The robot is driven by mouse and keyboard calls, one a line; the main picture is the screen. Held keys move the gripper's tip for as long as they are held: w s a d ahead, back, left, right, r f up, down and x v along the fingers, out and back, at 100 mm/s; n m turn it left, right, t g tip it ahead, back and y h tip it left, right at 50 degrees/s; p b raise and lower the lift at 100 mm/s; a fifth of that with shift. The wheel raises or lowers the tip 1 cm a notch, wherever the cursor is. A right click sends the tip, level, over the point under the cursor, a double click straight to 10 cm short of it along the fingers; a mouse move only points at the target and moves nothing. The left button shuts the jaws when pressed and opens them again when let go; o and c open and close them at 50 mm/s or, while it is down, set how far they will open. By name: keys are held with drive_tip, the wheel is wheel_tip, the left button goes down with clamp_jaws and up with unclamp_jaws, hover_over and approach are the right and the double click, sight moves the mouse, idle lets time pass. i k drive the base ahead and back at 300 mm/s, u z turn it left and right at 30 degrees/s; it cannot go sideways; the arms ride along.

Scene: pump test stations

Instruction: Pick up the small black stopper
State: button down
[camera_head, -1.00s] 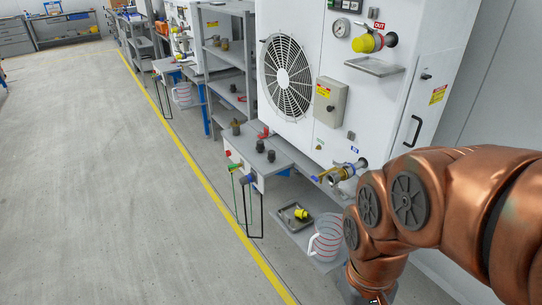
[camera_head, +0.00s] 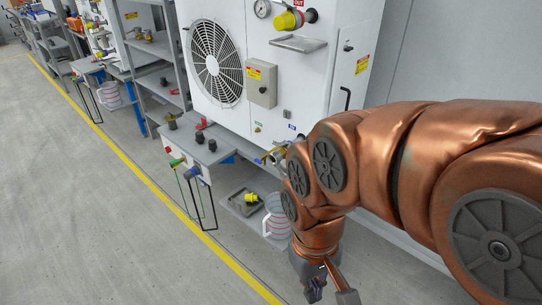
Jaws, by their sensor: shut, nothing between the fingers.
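Small black knob-like pieces, which may include the stopper, stand upright on the grey bench shelf (camera_head: 225,152) in front of the white pump station. One black piece (camera_head: 199,138) and another black piece (camera_head: 212,146) stand close together. A dark brass-like fitting (camera_head: 172,122) stands farther left. I cannot tell which piece is the stopper. My gripper (camera_head: 331,292) hangs below my copper arm at the bottom of the view, right of and nearer than the shelf. It is shut and empty, well apart from the black pieces.
Below the bench, a tray with a yellow-capped piece (camera_head: 251,198) and a clear jug (camera_head: 277,218) sit on a low shelf. A valve with a blue handle (camera_head: 272,157) juts from the white cabinet (camera_head: 292,85). The floor at left is clear.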

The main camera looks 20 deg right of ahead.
sight(212, 146)
drive_tip(key=u, duration=0.15)
drive_tip(key=i, duration=0.25)
drive_tip(key=u, duration=1)
drive_tip(key=i, duration=1.7)
drive_tip(key=z, duration=1.05)
drive_tip(key=i, duration=0.35)
drive_tip(key=z, duration=0.3)
